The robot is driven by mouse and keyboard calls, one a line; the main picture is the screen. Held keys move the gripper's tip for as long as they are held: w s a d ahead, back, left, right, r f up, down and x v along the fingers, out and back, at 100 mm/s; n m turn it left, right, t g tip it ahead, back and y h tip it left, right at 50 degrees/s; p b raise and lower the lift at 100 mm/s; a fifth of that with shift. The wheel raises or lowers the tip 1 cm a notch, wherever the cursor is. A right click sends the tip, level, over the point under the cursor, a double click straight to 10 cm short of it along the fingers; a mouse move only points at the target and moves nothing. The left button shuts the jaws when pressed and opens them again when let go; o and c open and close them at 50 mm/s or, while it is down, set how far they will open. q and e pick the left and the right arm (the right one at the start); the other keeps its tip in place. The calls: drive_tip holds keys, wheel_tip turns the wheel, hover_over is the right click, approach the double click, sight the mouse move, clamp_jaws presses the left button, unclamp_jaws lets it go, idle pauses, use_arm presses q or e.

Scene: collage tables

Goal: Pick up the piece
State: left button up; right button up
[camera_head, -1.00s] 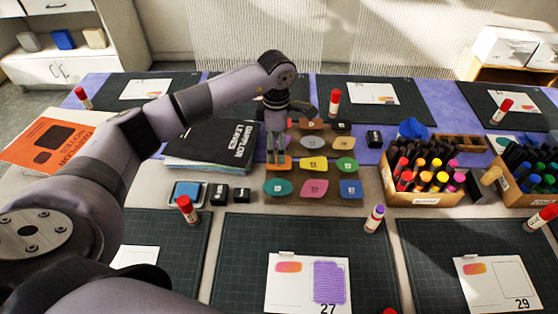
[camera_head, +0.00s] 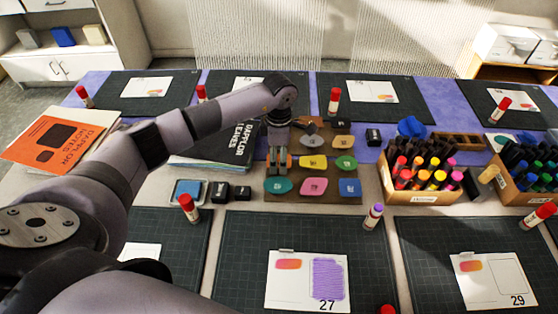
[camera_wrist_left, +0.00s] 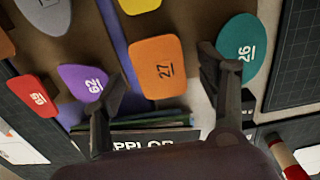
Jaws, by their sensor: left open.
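The orange piece marked 27 (camera_wrist_left: 159,50) lies flat among other coloured pieces on the brown board. In the head view the orange piece (camera_head: 281,160) is partly hidden by my left gripper (camera_head: 280,168). My left gripper is open above the orange piece. In the left wrist view the fingers of my left gripper (camera_wrist_left: 162,70) stand apart, one toward each side of the piece, and it is not held. One finger is near the purple piece 62 (camera_wrist_left: 83,80), the other overlaps the edge of the teal piece 26 (camera_wrist_left: 237,48). My right gripper is not in view.
Yellow (camera_head: 313,162), pink (camera_head: 313,186) and blue (camera_head: 350,187) pieces lie close by on the board. Black books (camera_head: 215,145) lie left of it. A marker crate (camera_head: 422,197) stands right. Cutting mats (camera_head: 245,230) with cards lie in front.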

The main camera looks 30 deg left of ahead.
use_arm(q)
drive_tip(key=shift+f, duration=0.15)
drive_tip(key=shift+c, duration=0.4)
drive_tip(key=c, duration=0.8)
drive_tip(key=shift+o, duration=0.2)
